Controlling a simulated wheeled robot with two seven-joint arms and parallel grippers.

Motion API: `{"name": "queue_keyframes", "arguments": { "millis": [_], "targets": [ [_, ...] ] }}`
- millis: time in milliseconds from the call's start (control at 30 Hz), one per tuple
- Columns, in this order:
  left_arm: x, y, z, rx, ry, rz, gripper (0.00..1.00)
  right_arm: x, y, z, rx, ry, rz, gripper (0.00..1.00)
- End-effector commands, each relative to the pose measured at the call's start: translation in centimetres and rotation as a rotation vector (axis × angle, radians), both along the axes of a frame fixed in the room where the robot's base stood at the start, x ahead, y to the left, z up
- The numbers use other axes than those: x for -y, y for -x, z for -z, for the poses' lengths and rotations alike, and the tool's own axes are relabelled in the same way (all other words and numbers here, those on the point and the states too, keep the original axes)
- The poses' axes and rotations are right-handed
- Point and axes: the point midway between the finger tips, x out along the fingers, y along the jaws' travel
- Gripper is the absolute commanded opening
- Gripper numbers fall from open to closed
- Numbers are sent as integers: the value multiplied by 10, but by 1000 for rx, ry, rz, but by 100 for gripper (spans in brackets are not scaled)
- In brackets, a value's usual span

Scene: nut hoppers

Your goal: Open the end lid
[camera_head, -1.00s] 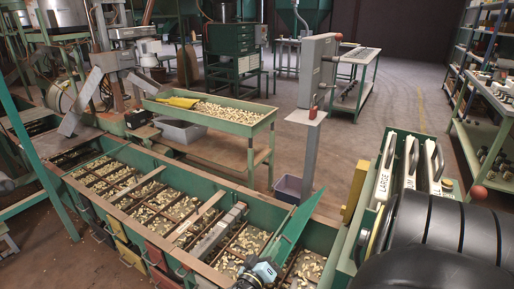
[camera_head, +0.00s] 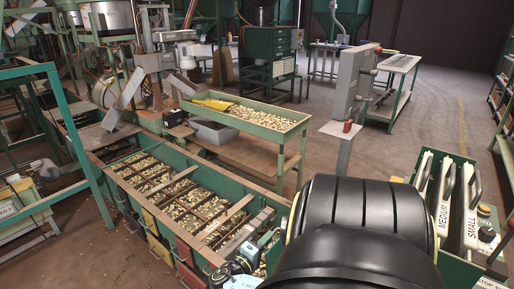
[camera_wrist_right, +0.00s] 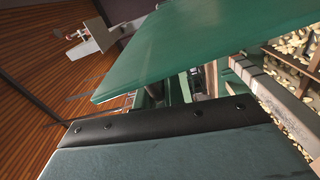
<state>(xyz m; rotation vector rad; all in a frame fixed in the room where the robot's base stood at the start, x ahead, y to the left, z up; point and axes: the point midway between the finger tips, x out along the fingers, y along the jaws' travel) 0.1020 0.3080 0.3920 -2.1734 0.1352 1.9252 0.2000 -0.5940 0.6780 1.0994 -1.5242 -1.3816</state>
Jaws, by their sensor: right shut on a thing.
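The end lid (camera_head: 269,239) is a flat green panel at the near right end of the green trough (camera_head: 203,171). It stands raised and tilted, with most of it hidden behind my black arm. In the right wrist view the green lid (camera_wrist_right: 205,45) fills the upper middle, with the trough's nuts at right. My right gripper (camera_head: 236,272) is at the bottom of the head view, beside the lid. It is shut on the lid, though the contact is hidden. A grey-green panel with a bolted black strip fills the bottom of the wrist view. My left gripper is not in view.
The trough holds several compartments of nuts, with crossbars over them. A nut table (camera_head: 262,122) stands behind it. A grey control post (camera_head: 352,95) stands beyond. White labelled panels with handles (camera_head: 444,197) stand at right. Open floor lies behind the post.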

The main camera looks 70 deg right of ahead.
Motion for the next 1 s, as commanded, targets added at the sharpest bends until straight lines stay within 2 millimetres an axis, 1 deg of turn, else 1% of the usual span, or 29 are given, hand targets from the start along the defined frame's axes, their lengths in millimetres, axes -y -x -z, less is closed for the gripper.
{"name": "queue_keyframes", "arguments": {
  "millis": [33,167,500,533,667,700,900,1000],
  "targets": [
    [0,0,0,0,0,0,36,-1,3,4,-10,-10,7,0],
    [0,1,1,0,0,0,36,1,6,5,-22,-14,15,0],
    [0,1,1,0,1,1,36,1,6,5,-23,-16,16,0],
    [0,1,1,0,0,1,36,1,6,5,-23,-16,16,12],
    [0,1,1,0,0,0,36,1,5,5,-24,-15,15,29],
    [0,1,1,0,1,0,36,1,5,4,-23,-13,15,31],
    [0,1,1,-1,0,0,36,2,5,3,-22,-11,14,31],
    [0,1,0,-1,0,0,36,0,3,3,-21,-10,14,31]
  ]
}}
